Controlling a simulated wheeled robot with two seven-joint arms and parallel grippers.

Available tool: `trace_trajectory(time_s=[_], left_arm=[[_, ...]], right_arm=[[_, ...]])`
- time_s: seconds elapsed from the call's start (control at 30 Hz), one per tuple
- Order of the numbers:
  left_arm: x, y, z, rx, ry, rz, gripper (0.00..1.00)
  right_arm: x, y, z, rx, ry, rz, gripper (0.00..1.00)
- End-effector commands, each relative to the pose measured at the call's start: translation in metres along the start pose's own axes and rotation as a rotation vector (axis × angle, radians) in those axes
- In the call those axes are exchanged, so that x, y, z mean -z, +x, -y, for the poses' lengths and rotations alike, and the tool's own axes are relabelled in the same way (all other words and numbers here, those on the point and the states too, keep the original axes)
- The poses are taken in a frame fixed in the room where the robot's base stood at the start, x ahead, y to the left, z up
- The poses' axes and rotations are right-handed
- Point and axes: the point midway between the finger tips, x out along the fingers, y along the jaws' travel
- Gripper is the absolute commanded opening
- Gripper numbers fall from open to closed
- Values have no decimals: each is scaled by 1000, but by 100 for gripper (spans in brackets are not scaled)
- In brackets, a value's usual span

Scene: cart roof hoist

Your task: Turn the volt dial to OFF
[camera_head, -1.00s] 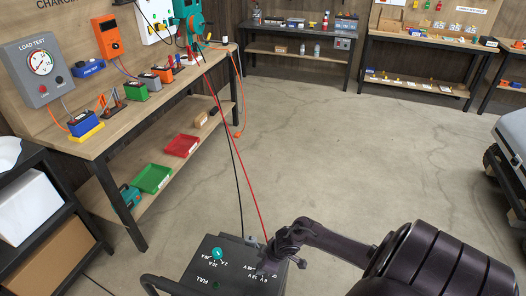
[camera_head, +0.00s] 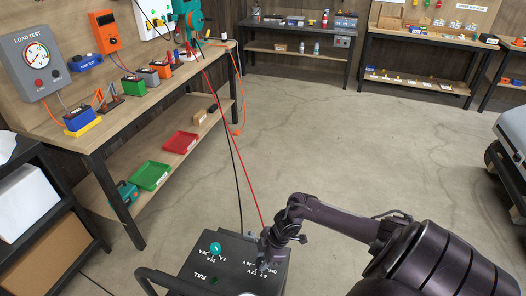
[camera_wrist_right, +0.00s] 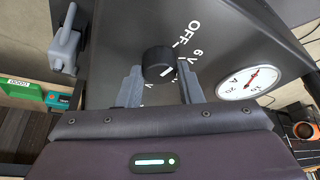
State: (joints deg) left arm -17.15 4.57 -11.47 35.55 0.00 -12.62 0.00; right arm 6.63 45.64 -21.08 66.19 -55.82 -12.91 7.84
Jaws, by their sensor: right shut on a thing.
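The volt dial (camera_wrist_right: 158,65) is a round black knob on the dark panel of the charger cart (camera_head: 200,268). In the right wrist view the labels OFF and 6 V stand up and right of it, and other volt labels are partly hidden. A short white mark shows at the knob's lower right, away from OFF. My right gripper (camera_wrist_right: 159,78) is shut on the dial, one finger on each side. In the head view the same gripper (camera_head: 266,264) is at the panel's right part and hides the dial. My left gripper is not in view.
A teal knob (camera_head: 215,248) stands on the panel's left part. An ammeter (camera_wrist_right: 250,82) and a grey clamp (camera_wrist_right: 66,45) flank the dial. Red and black cables (camera_head: 236,150) run from the cart to the workbench (camera_head: 85,140). The floor beyond is open.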

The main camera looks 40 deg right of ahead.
Motion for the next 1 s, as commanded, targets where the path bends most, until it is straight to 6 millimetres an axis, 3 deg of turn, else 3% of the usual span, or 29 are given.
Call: trace_trajectory(time_s=[0.3,0.33,0.5,0.77,1.0], left_arm=[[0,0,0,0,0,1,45],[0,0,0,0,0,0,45],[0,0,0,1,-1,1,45],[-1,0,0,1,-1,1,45],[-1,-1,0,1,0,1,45]], right_arm=[[-1,0,1,2,-2,2,10],[-1,0,1,2,-2,2,36],[-1,0,0,1,-1,1,55],[0,-1,0,0,-1,0,55],[-1,-31,0,-1,-5,3,55]])
